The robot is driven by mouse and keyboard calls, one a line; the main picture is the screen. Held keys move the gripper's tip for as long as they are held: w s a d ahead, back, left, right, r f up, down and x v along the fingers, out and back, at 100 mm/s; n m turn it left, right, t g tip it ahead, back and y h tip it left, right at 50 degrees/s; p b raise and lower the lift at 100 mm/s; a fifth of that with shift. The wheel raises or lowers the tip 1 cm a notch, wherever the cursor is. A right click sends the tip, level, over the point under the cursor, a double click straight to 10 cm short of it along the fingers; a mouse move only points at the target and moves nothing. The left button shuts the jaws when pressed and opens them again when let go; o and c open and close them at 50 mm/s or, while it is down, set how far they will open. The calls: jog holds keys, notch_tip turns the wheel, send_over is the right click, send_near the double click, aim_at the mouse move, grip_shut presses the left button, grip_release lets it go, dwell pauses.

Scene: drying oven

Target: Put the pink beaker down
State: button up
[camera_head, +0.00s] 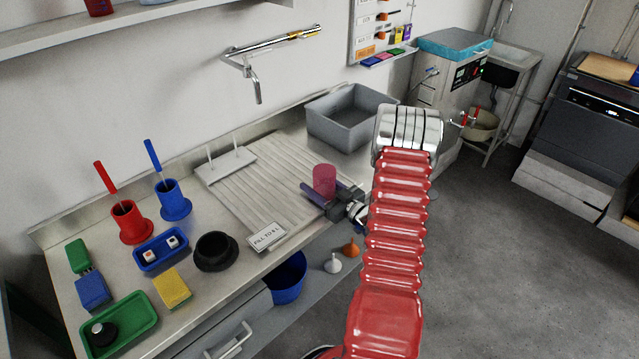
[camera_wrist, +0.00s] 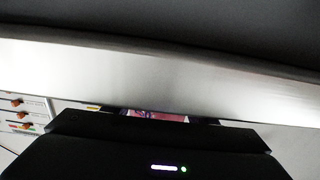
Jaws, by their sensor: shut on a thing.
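The pink beaker (camera_head: 324,180) is upright in my gripper (camera_head: 318,193) in the head view, over the front right part of the ribbed draining board (camera_head: 262,190). The fingers close around its lower part. I cannot tell whether its base touches the board or is held above it. In the wrist view a small strip of the pink beaker (camera_wrist: 158,114) shows past the dark gripper body; the fingers are mostly hidden there.
A grey basin (camera_head: 350,130) stands behind the beaker. A white peg stand (camera_head: 226,164) is at the board's back left and a label card (camera_head: 267,238) at its front. A black round pot (camera_head: 215,251) stands to the left. The board's middle is clear.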

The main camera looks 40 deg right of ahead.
jog(key=shift+f, duration=0.1)
jog(key=o, duration=1.1)
jog(key=shift+s, duration=0.1)
